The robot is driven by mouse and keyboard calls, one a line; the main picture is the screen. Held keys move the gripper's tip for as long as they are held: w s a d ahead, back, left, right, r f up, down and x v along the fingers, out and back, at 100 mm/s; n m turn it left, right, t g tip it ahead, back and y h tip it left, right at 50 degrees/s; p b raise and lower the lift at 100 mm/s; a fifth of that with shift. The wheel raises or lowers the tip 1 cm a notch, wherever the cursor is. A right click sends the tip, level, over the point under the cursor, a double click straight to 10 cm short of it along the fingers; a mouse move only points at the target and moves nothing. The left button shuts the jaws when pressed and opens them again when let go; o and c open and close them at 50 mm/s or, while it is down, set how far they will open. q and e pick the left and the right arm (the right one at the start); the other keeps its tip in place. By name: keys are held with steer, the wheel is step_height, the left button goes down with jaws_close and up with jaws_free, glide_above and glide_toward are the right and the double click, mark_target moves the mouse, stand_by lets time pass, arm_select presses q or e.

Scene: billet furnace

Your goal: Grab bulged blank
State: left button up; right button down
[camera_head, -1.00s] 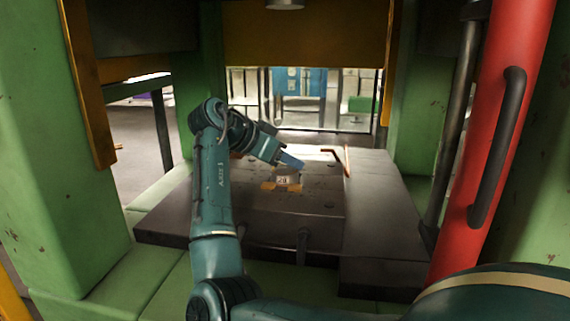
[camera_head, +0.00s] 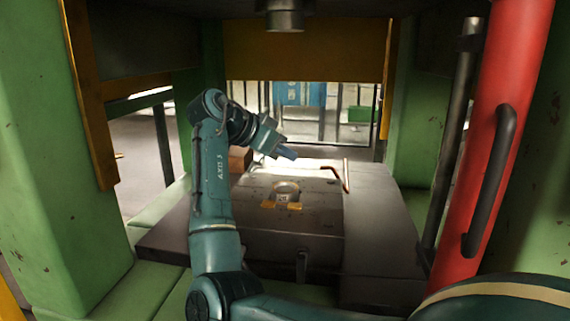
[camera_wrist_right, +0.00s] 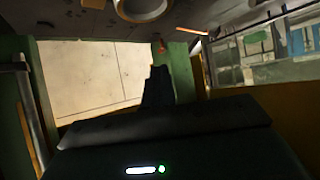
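My left gripper is out of view.
A dark cylindrical ram (camera_head: 285,16) hangs above the bed. Green posts (camera_head: 48,160) stand around it, and a red cylinder (camera_head: 497,140) with a black handle rises at right. An orange bent bar (camera_head: 345,176) and a brown block (camera_head: 240,158) are at the bed's back.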

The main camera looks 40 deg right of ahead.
step_height(320, 180, up, 5)
steer(key=shift+f+p, duration=0.2)
steer(key=shift+p, duration=0.5)
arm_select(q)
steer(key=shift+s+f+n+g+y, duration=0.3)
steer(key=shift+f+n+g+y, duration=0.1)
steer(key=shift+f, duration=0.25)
arm_select(e)
steer(key=c, duration=2.1)
jaws_free()
steer(key=shift+c, duration=0.2)
steer(key=o, duration=1.7)
